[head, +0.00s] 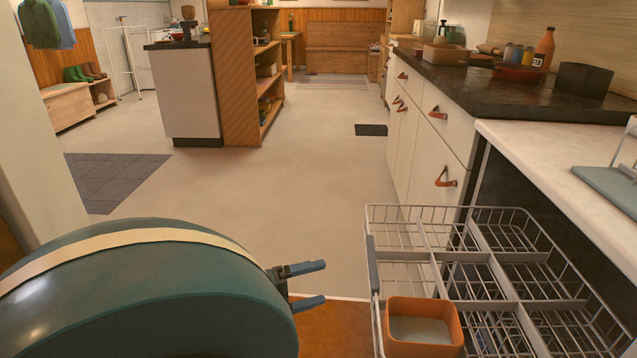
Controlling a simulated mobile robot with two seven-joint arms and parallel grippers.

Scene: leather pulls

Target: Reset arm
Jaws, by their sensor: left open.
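My left gripper (308,284) shows at the lower middle, at the end of my large teal arm. Its two blue-grey fingers are apart, with nothing between them. It hangs over open floor, to the left of a grey wire rack (432,232) and apart from it. My right gripper is not in the picture.
The pulled-out wire rack holds an orange container (423,337) at its near left. Cabinets (428,128) with leather pulls and a dark counter (490,90) run along the right. A wooden shelf (237,75) stands further back. The middle floor (270,190) is clear.

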